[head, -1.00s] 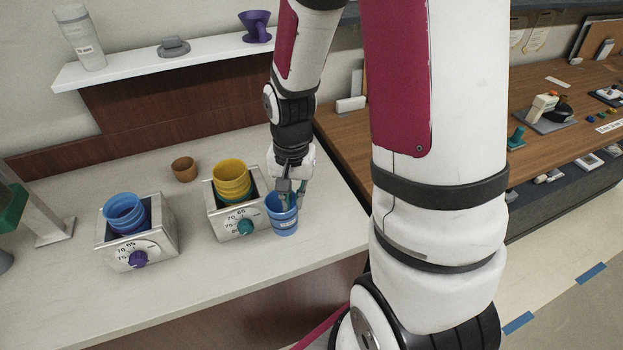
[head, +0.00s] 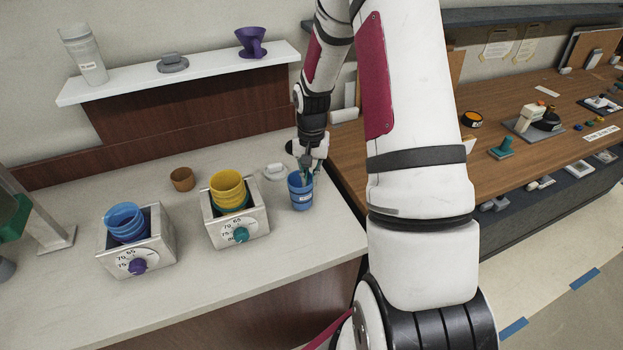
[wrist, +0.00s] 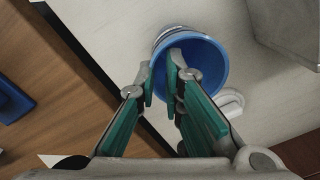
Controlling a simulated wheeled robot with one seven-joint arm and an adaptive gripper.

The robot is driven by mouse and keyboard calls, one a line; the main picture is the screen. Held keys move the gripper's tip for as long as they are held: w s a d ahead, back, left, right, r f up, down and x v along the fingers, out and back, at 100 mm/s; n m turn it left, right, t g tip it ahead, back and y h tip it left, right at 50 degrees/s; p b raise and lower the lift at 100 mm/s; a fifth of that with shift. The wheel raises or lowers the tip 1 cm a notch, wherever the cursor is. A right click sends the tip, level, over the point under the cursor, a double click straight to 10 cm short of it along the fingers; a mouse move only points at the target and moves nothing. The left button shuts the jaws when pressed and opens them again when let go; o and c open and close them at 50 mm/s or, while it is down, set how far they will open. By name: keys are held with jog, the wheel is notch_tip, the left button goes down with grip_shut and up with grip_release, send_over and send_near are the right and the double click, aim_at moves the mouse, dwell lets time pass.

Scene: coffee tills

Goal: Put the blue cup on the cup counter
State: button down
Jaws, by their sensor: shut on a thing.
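The blue cup (head: 300,194) with a white label is at the right end of the pale counter (head: 290,240), roughly upright. My gripper (head: 305,172) reaches down from above and is shut on its rim. In the wrist view, the green fingers of my gripper (wrist: 162,72) pinch the near left wall of the blue cup (wrist: 208,62), one finger inside and one outside. I cannot tell whether the cup's base touches the counter. No visible label names the cup counter.
Two metal boxes with dials stand to the left, one with blue cups (head: 125,222), one with yellow cups (head: 228,188). A brown cup (head: 182,179) and a small white object (head: 274,171) sit behind. A wooden counter (head: 490,165) with several items lies right.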

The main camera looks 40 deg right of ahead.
jog(key=shift+f, duration=0.5)
jog(key=c, duration=1.7)
grip_release()
jog(key=shift+f, duration=0.1)
notch_tip(320, 180, up, 12)
jog(key=b, duration=0.2)
jog(key=s+a+r+n+t+h, duration=0.15)
jog(key=s+a+r+n, duration=0.35)
jog(key=a+r, duration=0.75)
jog(key=s+a+r+n+t, duration=0.2)
jog(key=s+a+r, duration=0.1)
jog(key=s, duration=0.4)
jog(key=s+a+r+n+t+y, duration=0.1)
jog(key=s+a+r+n+t, duration=0.1)
jog(key=s+a+r, duration=0.2)
jog(key=s, duration=0.3)
jog(key=shift+s+a, duration=0.15)
jog(key=shift+a, duration=0.05)
